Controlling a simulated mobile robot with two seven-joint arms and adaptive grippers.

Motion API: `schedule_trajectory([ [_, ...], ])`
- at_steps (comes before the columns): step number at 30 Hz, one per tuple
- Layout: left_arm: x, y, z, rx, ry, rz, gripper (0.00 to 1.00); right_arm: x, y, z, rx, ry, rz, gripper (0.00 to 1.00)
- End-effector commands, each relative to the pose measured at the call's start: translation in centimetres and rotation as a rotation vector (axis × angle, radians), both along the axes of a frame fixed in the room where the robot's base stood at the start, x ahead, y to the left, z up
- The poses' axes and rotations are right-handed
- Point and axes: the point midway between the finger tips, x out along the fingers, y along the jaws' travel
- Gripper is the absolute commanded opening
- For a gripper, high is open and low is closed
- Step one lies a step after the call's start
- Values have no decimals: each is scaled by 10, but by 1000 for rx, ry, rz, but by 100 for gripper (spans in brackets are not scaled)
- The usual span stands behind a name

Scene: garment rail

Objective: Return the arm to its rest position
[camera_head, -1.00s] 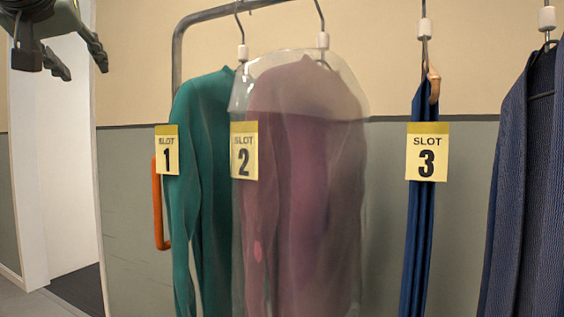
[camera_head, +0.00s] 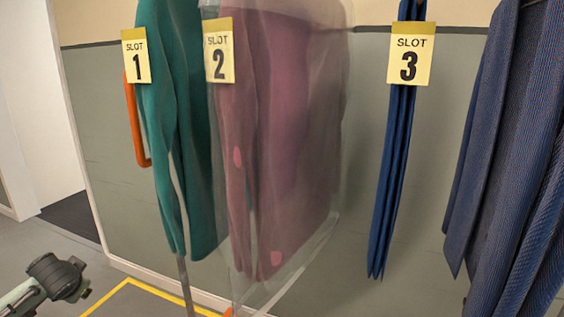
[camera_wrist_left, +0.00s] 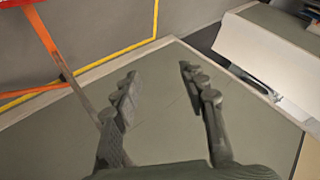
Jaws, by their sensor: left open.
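My left gripper (camera_wrist_left: 158,88) shows in the left wrist view with its two dark fingers spread and nothing between them. Bare grey-green wall lies beyond the fingers. In the head view only part of my left arm (camera_head: 58,278) shows at the lower left, low and clear of the garments; its fingers are not seen there. My right arm and gripper are in neither view.
A teal garment (camera_head: 180,140), a mauve garment in a clear cover (camera_head: 285,130), a narrow blue garment (camera_head: 393,180) and a dark blue garment (camera_head: 510,170) hang in a row. Yellow floor tape (camera_head: 105,298) runs at the lower left.

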Motion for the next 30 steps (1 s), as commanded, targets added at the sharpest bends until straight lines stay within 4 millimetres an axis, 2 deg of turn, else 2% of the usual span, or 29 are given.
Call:
schedule_trajectory([
  [1, -24, 8, -30, 35, 63, -22, 43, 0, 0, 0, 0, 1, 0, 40],
  [3, -50, 16, -58, 81, 125, -55, 43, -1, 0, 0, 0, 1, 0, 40],
  [6, -82, 27, -88, 136, 201, -101, 43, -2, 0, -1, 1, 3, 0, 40],
  [12, -136, 42, -128, 217, 324, -176, 43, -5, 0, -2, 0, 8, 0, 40],
  [18, -185, 50, -158, 266, 424, -245, 43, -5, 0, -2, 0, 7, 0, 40],
  [26, -212, -24, -218, 39, 398, -174, 43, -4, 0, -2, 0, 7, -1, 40],
  [29, -224, -62, -242, -60, 390, -145, 43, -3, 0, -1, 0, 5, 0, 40],
  [30, -229, -80, -251, -106, 386, -131, 43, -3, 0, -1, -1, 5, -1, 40],
])
